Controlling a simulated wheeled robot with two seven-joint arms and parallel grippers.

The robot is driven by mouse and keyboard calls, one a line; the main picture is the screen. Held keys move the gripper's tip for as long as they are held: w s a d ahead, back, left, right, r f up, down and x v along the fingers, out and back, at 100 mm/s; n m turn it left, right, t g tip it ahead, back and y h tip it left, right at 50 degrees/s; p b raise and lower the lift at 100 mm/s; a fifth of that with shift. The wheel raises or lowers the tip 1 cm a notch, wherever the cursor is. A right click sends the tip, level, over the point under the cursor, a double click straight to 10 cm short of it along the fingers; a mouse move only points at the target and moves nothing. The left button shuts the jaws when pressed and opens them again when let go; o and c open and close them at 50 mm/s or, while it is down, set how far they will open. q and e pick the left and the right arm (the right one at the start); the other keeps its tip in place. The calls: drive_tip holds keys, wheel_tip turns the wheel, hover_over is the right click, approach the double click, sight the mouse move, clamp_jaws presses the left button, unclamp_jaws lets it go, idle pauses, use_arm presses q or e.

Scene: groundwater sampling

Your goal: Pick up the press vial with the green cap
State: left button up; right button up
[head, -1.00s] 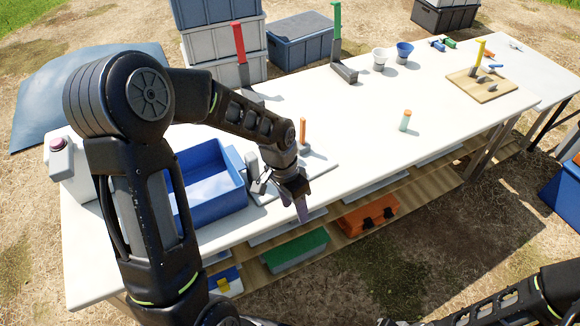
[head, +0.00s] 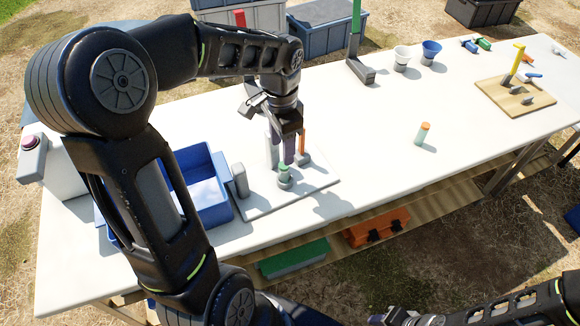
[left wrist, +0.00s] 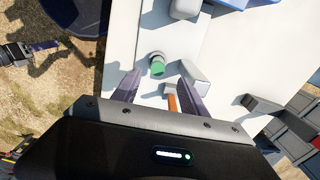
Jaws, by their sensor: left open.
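The press vial with the green cap (head: 284,170) stands upright on the press's grey base plate (head: 320,186). It also shows in the left wrist view (left wrist: 157,66), just beyond the fingertips and roughly between their lines. My left gripper (head: 283,152) points down, open and empty, above and slightly behind the vial in the head view. Its two fingers also show in the left wrist view (left wrist: 158,88). An orange handle (head: 303,141) stands close beside the fingers. My right arm (head: 500,308) is at the lower right; its gripper's jaws are not clear.
A grey post (head: 240,180) and a blue tray (head: 215,214) stand left of the vial. Another vial with an orange cap (head: 422,133) stands right on the white table (head: 370,170). A green-handled stand (head: 356,60) is behind. The table between is clear.

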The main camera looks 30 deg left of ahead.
sight(283, 166)
use_arm(q)
drive_tip(key=shift+s, duration=0.1)
drive_tip(key=shift+f, duration=1.35)
wheel_tip(283, 166, down, 5)
drive_tip(key=shift+d+f+p, duration=0.1)
drive_tip(key=shift+d+p, duration=0.05)
drive_tip(key=shift+p, duration=0.2)
drive_tip(key=shift+c, duration=0.3)
clamp_jaws()
